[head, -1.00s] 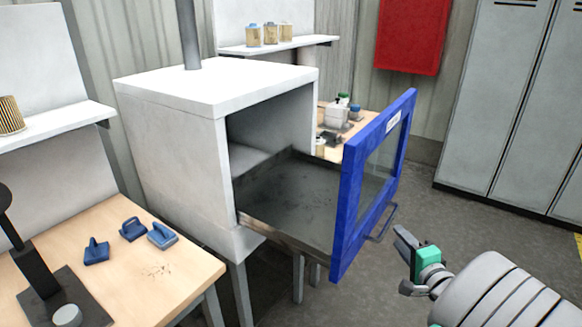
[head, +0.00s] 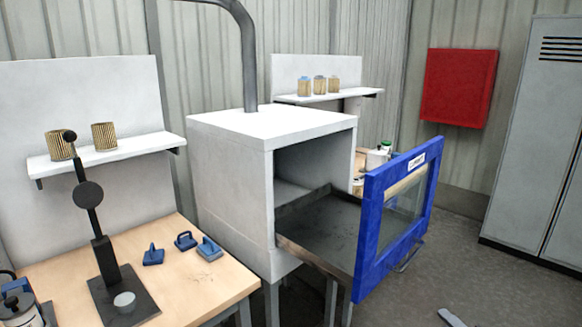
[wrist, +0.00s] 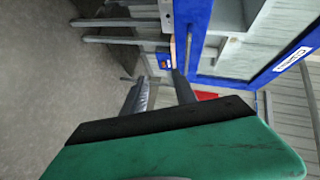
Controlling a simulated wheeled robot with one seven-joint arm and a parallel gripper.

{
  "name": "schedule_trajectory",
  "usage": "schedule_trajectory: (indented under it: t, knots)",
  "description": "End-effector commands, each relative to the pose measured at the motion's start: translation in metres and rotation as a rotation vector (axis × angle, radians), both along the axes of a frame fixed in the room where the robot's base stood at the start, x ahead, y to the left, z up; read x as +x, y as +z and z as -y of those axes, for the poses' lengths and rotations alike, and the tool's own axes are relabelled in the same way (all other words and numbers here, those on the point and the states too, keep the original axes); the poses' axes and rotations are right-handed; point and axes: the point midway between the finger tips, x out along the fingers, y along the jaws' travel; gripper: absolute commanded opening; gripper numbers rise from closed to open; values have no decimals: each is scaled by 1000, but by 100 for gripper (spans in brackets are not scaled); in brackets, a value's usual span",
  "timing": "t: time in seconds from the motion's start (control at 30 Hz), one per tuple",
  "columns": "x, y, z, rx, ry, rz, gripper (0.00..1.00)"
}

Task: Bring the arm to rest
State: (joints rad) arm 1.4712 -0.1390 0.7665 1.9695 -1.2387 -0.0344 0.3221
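My gripper is almost out of the head view; only a grey fingertip (head: 452,318) shows at the bottom edge, right of and below the blue door. In the wrist view my gripper (wrist: 160,93) shows its green and black body and two fingers apart, with nothing held between them. The fingers point toward the blue-framed door (wrist: 198,30), which looks rotated there. The rest of the arm is hidden in the head view.
A white oven (head: 228,190) stands open, its blue windowed door (head: 370,235) and grey tray (head: 330,225) pulled out. A wooden bench (head: 185,270) holds blue tools and a press (head: 105,265). Filters stand on shelves. Grey floor (head: 460,255) is free before the locker (head: 530,150).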

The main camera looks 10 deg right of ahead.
Motion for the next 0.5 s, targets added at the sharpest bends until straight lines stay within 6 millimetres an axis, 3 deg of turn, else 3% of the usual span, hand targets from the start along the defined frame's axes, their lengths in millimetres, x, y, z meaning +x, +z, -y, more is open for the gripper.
schedule_trajectory:
  t: [0.27,0.5]
  knots:
    - [-25,-67,-22,-5,99,-235,34]
    - [-75,-130,-49,39,196,-502,34]
